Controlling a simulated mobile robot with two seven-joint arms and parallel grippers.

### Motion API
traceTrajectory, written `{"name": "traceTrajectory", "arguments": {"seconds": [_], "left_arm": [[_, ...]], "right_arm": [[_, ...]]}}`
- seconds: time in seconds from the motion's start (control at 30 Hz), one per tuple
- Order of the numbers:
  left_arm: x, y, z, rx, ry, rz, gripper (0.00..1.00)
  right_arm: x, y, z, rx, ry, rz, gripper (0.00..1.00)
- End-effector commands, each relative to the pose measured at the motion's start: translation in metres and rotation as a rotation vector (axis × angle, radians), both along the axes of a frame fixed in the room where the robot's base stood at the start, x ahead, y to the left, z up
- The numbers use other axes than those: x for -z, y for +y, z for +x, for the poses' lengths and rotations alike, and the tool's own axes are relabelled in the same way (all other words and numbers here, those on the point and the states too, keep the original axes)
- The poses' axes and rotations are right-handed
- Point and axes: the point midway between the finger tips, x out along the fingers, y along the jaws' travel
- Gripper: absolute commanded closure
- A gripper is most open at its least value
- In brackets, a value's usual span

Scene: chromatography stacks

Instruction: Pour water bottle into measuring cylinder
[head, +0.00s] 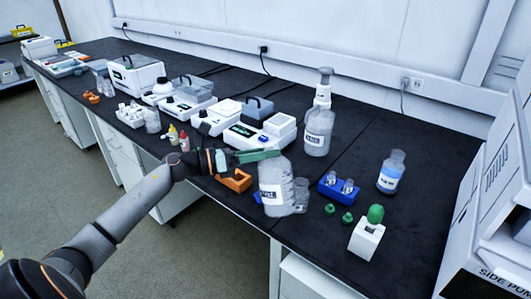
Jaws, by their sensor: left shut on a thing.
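A large clear bottle with a white label (271,196) is near the front edge of the black bench. My left gripper (262,156) reaches in from the left and is shut on the bottle's upper part. The bottle looks close to upright; I cannot tell whether its base touches the bench. A clear cylindrical vessel (302,195), perhaps the measuring cylinder, is just right of the bottle and partly hidden by it. Another bottle with blue on its label (390,172) stands farther right. My right gripper is out of view.
A blue rack with small vials (338,190), green caps (347,218) and a white block with a green-topped item (367,238) are to the right. An orange holder (236,181) is left of the bottle. A tall dispenser bottle (319,125) and white instruments (262,133) stand behind.

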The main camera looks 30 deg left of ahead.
Motion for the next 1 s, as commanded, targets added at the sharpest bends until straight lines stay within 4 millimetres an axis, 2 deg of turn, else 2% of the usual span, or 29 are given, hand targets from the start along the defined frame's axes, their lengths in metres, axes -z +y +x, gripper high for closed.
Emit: {"name": "traceTrajectory", "arguments": {"seconds": [0.4, 1.0], "left_arm": [[-0.0069, 0.0043, 0.0031, 0.000, 0.025, -0.047, 1.00], [-0.0005, 0.0055, 0.0040, 0.000, 0.060, -0.097, 1.00]], "right_arm": [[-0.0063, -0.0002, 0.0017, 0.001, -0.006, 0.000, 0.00], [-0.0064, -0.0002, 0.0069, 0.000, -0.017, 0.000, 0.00]]}}
